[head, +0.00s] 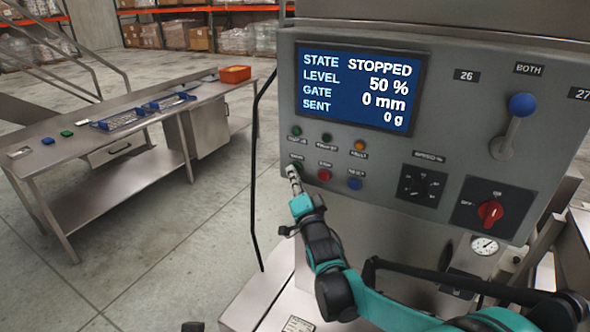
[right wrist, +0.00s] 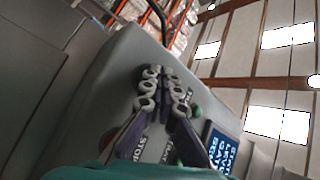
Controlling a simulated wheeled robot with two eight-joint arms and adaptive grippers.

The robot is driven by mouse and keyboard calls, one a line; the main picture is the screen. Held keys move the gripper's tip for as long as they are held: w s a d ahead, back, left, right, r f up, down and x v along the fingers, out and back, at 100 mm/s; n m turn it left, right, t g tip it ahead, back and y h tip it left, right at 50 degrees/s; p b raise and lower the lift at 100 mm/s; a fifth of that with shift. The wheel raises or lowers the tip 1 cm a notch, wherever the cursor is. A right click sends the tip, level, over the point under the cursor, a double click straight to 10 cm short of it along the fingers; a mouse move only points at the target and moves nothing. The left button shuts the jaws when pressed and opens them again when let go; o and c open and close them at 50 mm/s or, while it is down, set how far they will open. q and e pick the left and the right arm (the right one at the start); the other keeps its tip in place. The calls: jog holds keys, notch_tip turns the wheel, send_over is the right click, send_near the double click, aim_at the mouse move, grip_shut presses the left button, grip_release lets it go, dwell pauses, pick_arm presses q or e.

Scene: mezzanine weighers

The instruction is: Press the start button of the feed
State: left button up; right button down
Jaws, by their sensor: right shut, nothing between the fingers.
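The grey control panel (head: 440,130) has a screen (head: 359,87) reading STATE STOPPED, LEVEL 50 %, GATE 0 mm, SENT 0 g. The green start button (head: 298,163) is at the left of the lower button row, mostly hidden behind my right gripper (head: 291,171). That gripper is shut and empty, its fingertips at the button; I cannot tell whether they touch it. A red stop button (head: 324,175) and a blue button (head: 355,184) sit to the right. My left gripper is not in view.
Three indicator lamps sit above the buttons. A speed dial (head: 422,187), a red rotary switch (head: 490,211) and a blue-knobbed lever (head: 522,105) are further right. A steel table (head: 95,160) with an orange bin (head: 235,74) stands left. Floor between is clear.

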dwell(0.5)
jog(key=shift+s+a, duration=0.3)
jog(key=shift+s, duration=0.35)
jog(key=s+a, duration=0.1)
jog(key=s, duration=0.1)
jog(key=s+a, duration=0.1)
jog(key=s, duration=0.1)
jog(key=shift+s+a, duration=0.2)
dwell(0.7)
